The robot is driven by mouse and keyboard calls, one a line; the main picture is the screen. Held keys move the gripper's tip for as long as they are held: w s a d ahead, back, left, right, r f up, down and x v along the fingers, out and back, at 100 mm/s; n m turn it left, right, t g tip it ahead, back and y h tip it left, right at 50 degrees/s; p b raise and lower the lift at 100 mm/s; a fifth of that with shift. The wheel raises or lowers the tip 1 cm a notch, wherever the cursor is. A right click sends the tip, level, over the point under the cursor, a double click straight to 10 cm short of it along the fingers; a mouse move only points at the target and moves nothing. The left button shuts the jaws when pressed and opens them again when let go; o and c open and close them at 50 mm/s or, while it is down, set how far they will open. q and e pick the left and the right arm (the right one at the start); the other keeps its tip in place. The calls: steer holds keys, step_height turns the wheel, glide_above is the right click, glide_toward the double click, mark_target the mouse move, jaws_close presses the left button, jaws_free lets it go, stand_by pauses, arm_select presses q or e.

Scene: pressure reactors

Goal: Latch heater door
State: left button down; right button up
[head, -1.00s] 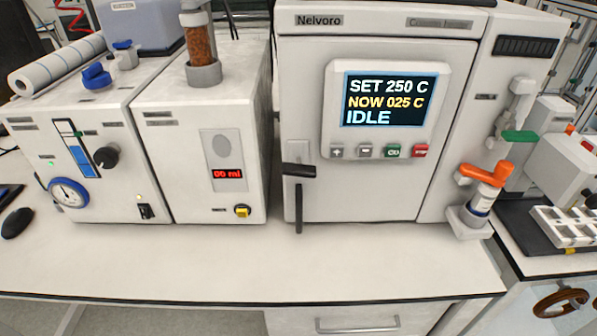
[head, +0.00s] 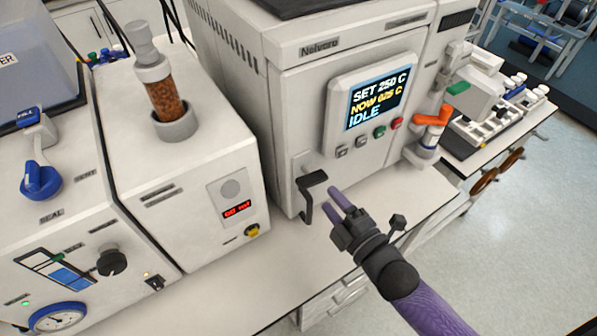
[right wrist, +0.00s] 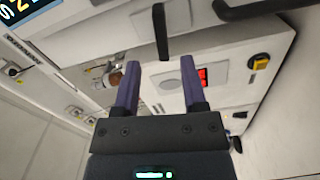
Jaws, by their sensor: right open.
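The heater is the white Nelvoro unit, and its door (head: 300,130) looks closed in the head view. Its panel (head: 377,97) reads SET 250 C, NOW 025 C, IDLE. A black latch lever and handle (head: 307,198) sit at the door's lower left. My right gripper (head: 340,192) is open and empty, its purple fingers just right of the black handle. In the right wrist view, one black bar (right wrist: 160,32) lies ahead, in line with the gap between the fingers (right wrist: 160,62), apart from them. Another black bar (right wrist: 262,9) is at upper right. My left gripper is not in view.
A white dosing unit (head: 190,190) with a red display stands left of the heater. Further left is a unit with a blue-rimmed gauge (head: 58,318). An orange-handled valve (head: 432,118) is on the heater's right side. Bare white bench (head: 275,285) lies in front.

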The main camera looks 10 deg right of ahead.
mark_target(316, 184)
steer(key=x, duration=0.7)
steer(key=shift+f+b, duration=0.15)
steer(key=shift+b, duration=0.15)
steer(key=shift+c, duration=0.2)
jaws_close()
